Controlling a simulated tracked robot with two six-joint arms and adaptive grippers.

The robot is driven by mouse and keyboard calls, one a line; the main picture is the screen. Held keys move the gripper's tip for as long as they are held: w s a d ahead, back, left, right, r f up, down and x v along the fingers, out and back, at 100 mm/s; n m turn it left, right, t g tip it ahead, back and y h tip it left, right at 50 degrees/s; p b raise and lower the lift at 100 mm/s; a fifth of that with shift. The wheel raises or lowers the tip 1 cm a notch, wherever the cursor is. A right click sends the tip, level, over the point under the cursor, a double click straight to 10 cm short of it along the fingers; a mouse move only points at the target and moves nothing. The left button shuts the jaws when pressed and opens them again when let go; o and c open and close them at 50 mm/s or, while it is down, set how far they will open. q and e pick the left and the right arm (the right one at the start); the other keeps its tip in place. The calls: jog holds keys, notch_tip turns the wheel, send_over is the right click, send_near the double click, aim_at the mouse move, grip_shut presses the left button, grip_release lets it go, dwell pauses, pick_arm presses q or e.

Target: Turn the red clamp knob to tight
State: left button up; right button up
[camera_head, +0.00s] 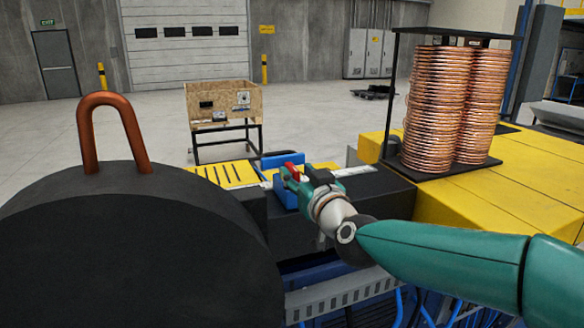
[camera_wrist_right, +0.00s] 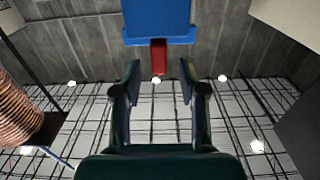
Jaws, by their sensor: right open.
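The red clamp knob (camera_head: 293,171) shows beside the blue clamp block (camera_head: 283,194) on the dark bench, partly hidden by my right gripper (camera_head: 304,179). In the right wrist view the red knob (camera_wrist_right: 158,57) sticks out of the blue block (camera_wrist_right: 157,20) toward my right gripper (camera_wrist_right: 160,75). The two fingers are open, one on each side of the knob's line, with a clear gap to it on both sides. The knob's end lies about level with the fingertips; I cannot tell the exact depth. My left gripper is not in view.
A large black drum shape with a bent copper tube (camera_head: 110,120) fills the left front. Copper coils (camera_head: 440,110) stand on a black rack on the yellow machine (camera_head: 500,190) at right. A wooden crate (camera_head: 222,103) on a stand is behind. Open floor lies beyond.

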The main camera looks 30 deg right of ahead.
aim_at(297, 173)
jog(key=shift+x, duration=2.1)
jog(key=shift+c, duration=0.4)
jog(key=shift+p, duration=0.3)
grip_shut()
